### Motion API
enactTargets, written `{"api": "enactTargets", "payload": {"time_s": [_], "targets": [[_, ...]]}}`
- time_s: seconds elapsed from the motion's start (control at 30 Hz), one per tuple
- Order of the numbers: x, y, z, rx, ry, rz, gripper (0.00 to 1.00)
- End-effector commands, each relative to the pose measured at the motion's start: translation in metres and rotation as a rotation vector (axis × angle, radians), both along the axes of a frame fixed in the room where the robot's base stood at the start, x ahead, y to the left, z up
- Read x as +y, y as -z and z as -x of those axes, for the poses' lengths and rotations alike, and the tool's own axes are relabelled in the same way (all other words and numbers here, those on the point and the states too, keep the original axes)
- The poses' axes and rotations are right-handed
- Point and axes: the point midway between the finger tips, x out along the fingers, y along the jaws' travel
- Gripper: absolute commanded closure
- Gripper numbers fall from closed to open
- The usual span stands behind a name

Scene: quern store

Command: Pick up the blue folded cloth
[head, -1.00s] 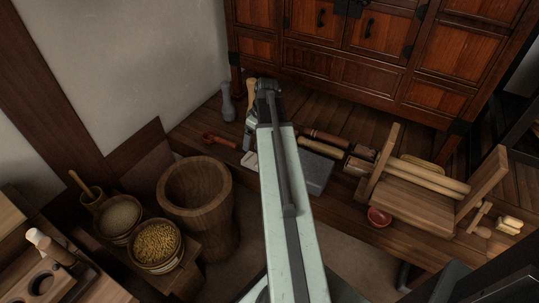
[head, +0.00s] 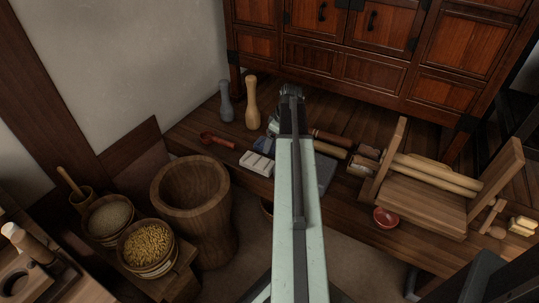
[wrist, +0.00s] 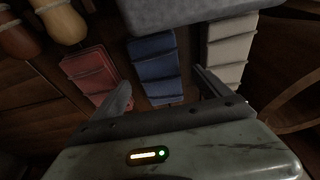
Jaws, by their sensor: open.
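The blue folded cloth (wrist: 153,68) lies in the middle of the wrist view, between a red folded cloth (wrist: 90,74) on its left and a pale folded cloth (wrist: 230,48) on its right. My gripper (wrist: 162,80) is open and empty, with one finger on each side of the blue cloth's near part. I cannot tell how far above it the fingers are. The pale cloth (head: 257,164) shows left of my arm there.
A grey slab (head: 325,172) lies right of my arm; it also borders the cloths in the wrist view (wrist: 208,14). A wooden pestle (head: 252,104), a red ladle (head: 217,140) and a wooden roller press (head: 425,200) stand around. A large wooden mortar (head: 192,195) is at front left.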

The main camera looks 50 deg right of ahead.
Motion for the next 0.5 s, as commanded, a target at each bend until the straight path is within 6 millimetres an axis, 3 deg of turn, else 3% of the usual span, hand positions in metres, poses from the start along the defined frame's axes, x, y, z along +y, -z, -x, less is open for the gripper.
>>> {"api": "enactTargets", "payload": {"time_s": [0.03,0.1,0.33,0.5], "targets": [[0.0004,0.0178,-0.0026,0.0,-0.001,0.0,0.13],[0.0012,0.0229,-0.0047,0.0,0.0,0.0,0.13],[0.0017,0.0189,-0.0052,0.0,0.0,0.0,0.13],[0.0018,0.0188,-0.0052,0.0,0.0,0.0,0.6]]}}
